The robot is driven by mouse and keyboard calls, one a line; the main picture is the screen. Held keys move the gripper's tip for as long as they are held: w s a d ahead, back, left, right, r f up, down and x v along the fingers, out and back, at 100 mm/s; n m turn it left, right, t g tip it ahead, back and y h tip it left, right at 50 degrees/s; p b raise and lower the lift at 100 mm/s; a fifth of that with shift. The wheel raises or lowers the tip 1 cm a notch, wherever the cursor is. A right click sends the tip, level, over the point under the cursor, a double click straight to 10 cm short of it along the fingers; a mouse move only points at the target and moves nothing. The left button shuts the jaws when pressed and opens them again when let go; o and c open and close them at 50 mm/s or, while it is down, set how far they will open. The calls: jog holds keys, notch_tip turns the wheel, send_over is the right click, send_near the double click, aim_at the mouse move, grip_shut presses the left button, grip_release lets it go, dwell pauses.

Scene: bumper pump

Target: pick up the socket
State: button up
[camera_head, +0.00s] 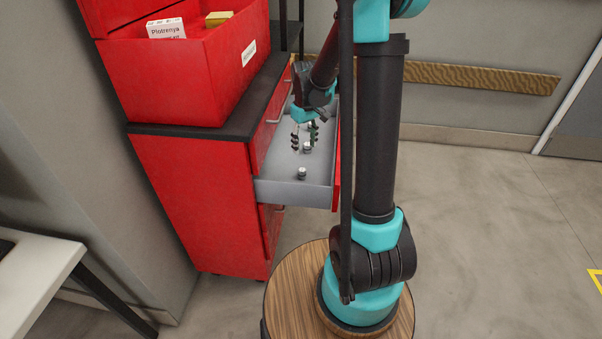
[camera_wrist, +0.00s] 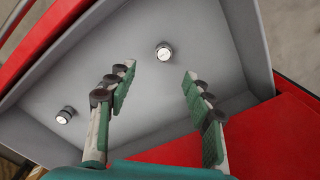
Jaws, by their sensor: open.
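Two small silvery sockets stand apart on the grey floor of an open drawer (camera_head: 268,190). One socket (camera_head: 306,147) is close by my gripper in the head view; the other socket (camera_head: 301,173) is nearer the camera. In the wrist view one socket (camera_wrist: 164,52) lies just beyond the fingertips, roughly in line with the gap between them, and another socket (camera_wrist: 65,115) lies left of the fingers. My gripper (camera_head: 304,138) points down into the drawer. Its fingers are spread with nothing between them in the wrist view (camera_wrist: 158,69).
The drawer's grey walls (camera_wrist: 250,45) surround the fingers' work area. The red cabinet (camera_head: 195,195) carries an open red toolbox (camera_head: 165,85) holding a white box (camera_head: 166,28) and a yellow box (camera_head: 219,18). A white table (camera_head: 35,270) stands at lower left. Floor at right is clear.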

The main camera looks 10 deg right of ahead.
send_over(302, 170)
jog(key=f, duration=0.4)
jog(key=d+f, duration=0.1)
jog(key=f, duration=0.2)
jog(key=shift+w, duration=0.15)
jog(key=shift+a+f, duration=0.15)
jog(key=shift+f, duration=0.75)
jog(key=shift+a+f, duration=0.2)
jog(key=shift+f, duration=0.7)
jog(key=shift+a+f, duration=0.15)
jog(key=shift+f, duration=0.75)
jog(key=shift+c, duration=0.4)
grip_shut()
